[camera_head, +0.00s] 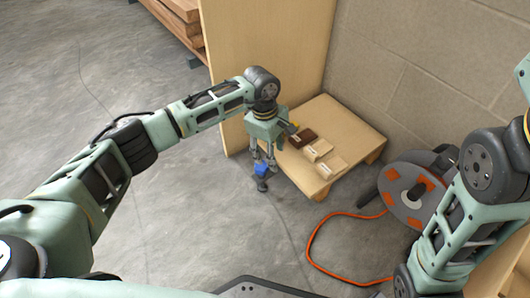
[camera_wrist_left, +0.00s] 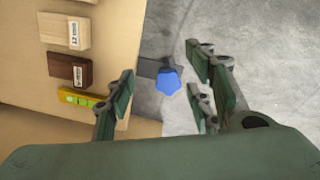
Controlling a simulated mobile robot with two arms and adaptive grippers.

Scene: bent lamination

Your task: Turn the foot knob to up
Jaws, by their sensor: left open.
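The blue foot knob (camera_head: 261,169) sits on a dark foot low at the near left corner of the light wooden platform (camera_head: 345,121). In the left wrist view the blue knob (camera_wrist_left: 168,82) lies beyond my fingers, between their lines, with a dark bracket beside it reaching to the platform's edge. My left gripper (camera_head: 263,166) is open above the knob, pointing down; in the left wrist view its fingers (camera_wrist_left: 165,100) are spread with nothing between them. Whether the fingers touch the knob I cannot tell. My right gripper is out of view; only part of the right arm shows.
On the platform lie a dark wood block (camera_head: 302,138), light blocks (camera_head: 318,150) and a yellow-green level (camera_wrist_left: 82,98). A cable reel (camera_head: 408,190) with an orange cord (camera_head: 312,243) stands right. A tall wooden panel (camera_head: 265,50) rises behind; concrete floor is clear at left.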

